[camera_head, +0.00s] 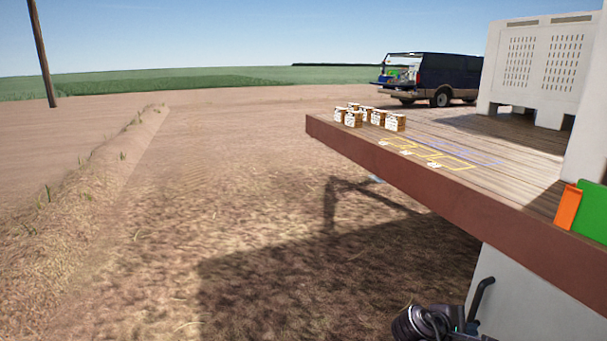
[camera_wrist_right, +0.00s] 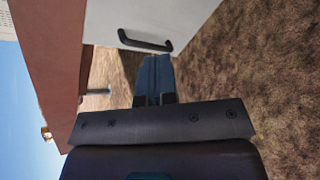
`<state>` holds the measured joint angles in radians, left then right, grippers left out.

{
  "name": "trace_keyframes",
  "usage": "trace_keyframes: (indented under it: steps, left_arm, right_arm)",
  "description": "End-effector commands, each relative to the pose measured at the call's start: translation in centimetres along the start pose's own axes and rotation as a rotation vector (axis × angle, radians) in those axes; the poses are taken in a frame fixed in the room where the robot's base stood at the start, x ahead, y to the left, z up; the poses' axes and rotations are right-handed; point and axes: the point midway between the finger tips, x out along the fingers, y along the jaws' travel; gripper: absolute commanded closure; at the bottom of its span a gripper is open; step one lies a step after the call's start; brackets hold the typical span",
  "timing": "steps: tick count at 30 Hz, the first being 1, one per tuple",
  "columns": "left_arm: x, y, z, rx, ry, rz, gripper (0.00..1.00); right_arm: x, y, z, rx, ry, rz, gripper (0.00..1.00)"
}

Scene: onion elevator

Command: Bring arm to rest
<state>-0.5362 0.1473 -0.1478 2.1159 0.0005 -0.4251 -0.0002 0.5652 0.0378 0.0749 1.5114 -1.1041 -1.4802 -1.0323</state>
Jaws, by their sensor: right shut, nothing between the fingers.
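My right arm shows at the bottom edge of the head view, low beside the white panel under the wooden deck. Its dark gripper (camera_head: 466,327) is partly cut off by the frame. In the right wrist view, the right gripper (camera_wrist_right: 156,72) has its blue-grey fingers together with nothing between them. My left gripper is in neither view.
The wooden deck (camera_head: 450,206) with a red-brown edge lies above and right of the arm. Several small crates (camera_head: 352,118) stand at its far left end. A black handle (camera_head: 482,297) sticks out from the white panel (camera_head: 525,300). Open dirt ground (camera_head: 200,220) lies left.

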Motion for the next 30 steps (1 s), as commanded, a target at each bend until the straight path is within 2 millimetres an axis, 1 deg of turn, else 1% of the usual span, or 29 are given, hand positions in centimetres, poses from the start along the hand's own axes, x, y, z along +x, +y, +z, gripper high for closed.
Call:
trace_keyframes:
  steps: [1, 2, 3, 5, 6, 8, 9, 11, 12, 14, 15, 17, 18, 20, 21, 24, 27, 30]
  left_arm:
    - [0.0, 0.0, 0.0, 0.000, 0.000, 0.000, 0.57]
    - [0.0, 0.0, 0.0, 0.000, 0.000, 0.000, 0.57]
    - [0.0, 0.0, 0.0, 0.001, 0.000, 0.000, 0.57]
    - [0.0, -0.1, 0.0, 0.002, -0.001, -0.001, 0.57]
    - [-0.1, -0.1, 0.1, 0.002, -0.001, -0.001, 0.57]
    - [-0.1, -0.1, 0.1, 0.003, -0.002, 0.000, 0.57]
    - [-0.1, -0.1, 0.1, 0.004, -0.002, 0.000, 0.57]
    - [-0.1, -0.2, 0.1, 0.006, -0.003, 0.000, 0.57]
    - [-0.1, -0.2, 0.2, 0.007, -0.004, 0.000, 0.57]
    - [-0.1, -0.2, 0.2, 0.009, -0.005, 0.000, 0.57]
    - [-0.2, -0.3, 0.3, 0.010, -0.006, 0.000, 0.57]
    - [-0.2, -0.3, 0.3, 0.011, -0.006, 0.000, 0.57]
    - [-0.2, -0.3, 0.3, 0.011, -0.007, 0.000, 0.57]
    - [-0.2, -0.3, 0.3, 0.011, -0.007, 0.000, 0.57]
    - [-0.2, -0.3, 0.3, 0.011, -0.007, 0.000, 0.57]
    - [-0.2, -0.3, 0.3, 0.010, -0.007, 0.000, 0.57]
    - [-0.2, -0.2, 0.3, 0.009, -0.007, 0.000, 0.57]
    - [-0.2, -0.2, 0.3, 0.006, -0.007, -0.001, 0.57]
  right_arm:
    - [0.5, -2.4, 0.5, 0.037, 0.024, -0.030, 1.00]
    - [0.7, -3.7, 0.8, 0.064, 0.040, -0.049, 1.00]
    - [0.9, -5.4, 1.1, 0.099, 0.061, -0.074, 1.00]
    - [1.0, -8.0, 1.7, 0.151, 0.093, -0.114, 1.00]
    - [1.1, -9.6, 2.2, 0.185, 0.112, -0.140, 1.00]
    - [1.0, -12.0, 2.9, 0.238, 0.140, -0.183, 1.00]
    - [0.9, -13.6, 3.4, 0.272, 0.157, -0.213, 1.00]
    - [0.6, -15.9, 4.2, 0.323, 0.182, -0.258, 1.00]
    - [0.3, -17.5, 4.8, 0.356, 0.198, -0.290, 1.00]
    - [-0.2, -19.7, 5.7, 0.405, 0.220, -0.339, 1.00]
    - [-0.6, -21.1, 6.3, 0.438, 0.234, -0.373, 1.00]
    - [-1.4, -23.1, 7.3, 0.487, 0.254, -0.424, 1.00]
    - [-2.0, -24.4, 8.0, 0.519, 0.265, -0.460, 1.00]
    - [-2.9, -26.3, 9.2, 0.566, 0.279, -0.515, 1.00]
    - [-3.6, -27.5, 9.9, 0.597, 0.288, -0.554, 1.00]
    - [-5.6, -30.3, 11.9, 0.673, 0.306, -0.652, 1.00]
    - [-7.7, -32.5, 13.8, 0.741, 0.316, -0.748, 1.00]
    - [-9.6, -34.0, 15.3, 0.795, 0.321, -0.828, 1.00]
